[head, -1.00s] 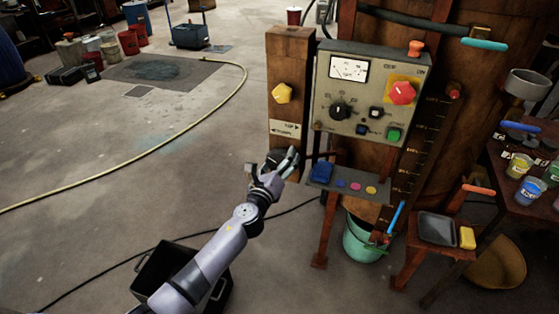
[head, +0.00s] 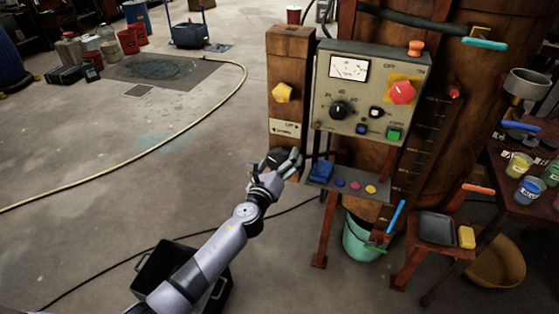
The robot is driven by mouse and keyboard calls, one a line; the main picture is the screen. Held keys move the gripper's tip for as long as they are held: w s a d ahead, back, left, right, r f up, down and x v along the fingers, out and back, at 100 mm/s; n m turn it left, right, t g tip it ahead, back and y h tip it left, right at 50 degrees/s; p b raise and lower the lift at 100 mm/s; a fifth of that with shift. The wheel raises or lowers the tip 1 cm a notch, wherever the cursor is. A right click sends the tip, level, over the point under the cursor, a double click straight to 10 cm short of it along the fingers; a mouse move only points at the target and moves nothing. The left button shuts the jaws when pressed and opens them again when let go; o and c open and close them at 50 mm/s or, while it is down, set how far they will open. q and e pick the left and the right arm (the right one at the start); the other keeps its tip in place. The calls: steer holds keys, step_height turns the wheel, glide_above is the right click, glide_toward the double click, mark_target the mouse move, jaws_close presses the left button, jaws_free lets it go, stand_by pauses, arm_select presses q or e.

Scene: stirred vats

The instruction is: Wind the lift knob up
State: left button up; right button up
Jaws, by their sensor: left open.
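A yellow lobed knob (head: 283,92) sits on the front of an upright wooden post, above a pale label (head: 285,128) that reads UP with arrows. I take it for the lift knob. My left gripper (head: 274,164) is low in front of the post, below the label and apart from the yellow knob. Its fingers are spread open. A dark rounded shape shows between or behind the fingers; I cannot tell whether it is part of the gripper or of the post. My right gripper is out of view.
A control panel (head: 368,95) with a dial, a red knob and buttons stands right of the post. Below it is a small shelf (head: 322,184) with a blue item. A black bin (head: 160,262) stands under my left arm. A green bucket (head: 362,240) is nearby.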

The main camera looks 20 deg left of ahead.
arm_select(q)
steer(key=shift+s, duration=0.1)
steer(key=s, duration=1.1)
steer(key=shift+s+a, duration=0.2)
steer(key=shift+s, duration=0.2)
